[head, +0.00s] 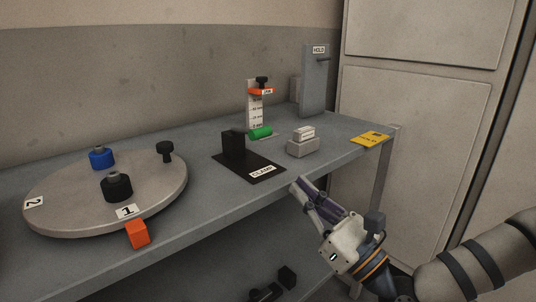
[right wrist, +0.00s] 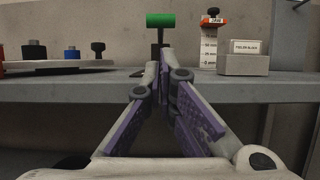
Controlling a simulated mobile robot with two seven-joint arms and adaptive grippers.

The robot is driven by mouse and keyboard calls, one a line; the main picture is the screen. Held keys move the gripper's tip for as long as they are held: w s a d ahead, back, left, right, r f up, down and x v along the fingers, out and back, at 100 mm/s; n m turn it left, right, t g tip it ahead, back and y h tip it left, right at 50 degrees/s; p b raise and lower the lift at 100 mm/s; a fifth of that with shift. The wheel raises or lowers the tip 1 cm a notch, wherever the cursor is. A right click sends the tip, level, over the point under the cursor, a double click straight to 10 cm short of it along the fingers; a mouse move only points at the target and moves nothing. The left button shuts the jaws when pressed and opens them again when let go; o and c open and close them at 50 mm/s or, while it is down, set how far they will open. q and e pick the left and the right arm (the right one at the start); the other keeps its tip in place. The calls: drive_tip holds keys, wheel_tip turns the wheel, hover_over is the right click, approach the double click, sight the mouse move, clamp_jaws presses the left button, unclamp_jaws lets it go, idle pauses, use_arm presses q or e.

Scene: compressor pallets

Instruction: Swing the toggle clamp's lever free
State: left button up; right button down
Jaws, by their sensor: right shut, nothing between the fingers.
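The toggle clamp has a black base plate (head: 262,172) labelled CLAMP and a black upright block (head: 233,146) on the bench. Its lever ends in a green grip (head: 261,132), seen to the right of the block's top in the head view. In the right wrist view the green grip (right wrist: 160,20) lies crosswise on top of a dark stem, beyond my fingertips. My right gripper (head: 298,185) is shut and empty, at the bench's front edge, apart from the clamp. The fingers hide part of the clamp's lower end in the wrist view. My left gripper is not in view.
A round turntable (head: 60,205) with blue and black knobs and an orange block (head: 137,233) is left. A grey labelled block (head: 303,147), a white scale (head: 255,112), a HOLD panel (head: 314,85) and a yellow card (head: 371,138) stand right of the clamp.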

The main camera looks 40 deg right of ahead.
drive_tip(key=shift+a, duration=0.1)
approach(246, 131)
drive_tip(key=x, duration=0.2)
drive_tip(key=shift+w+f, duration=0.15)
drive_tip(key=shift+w, duration=0.2)
idle(0.3)
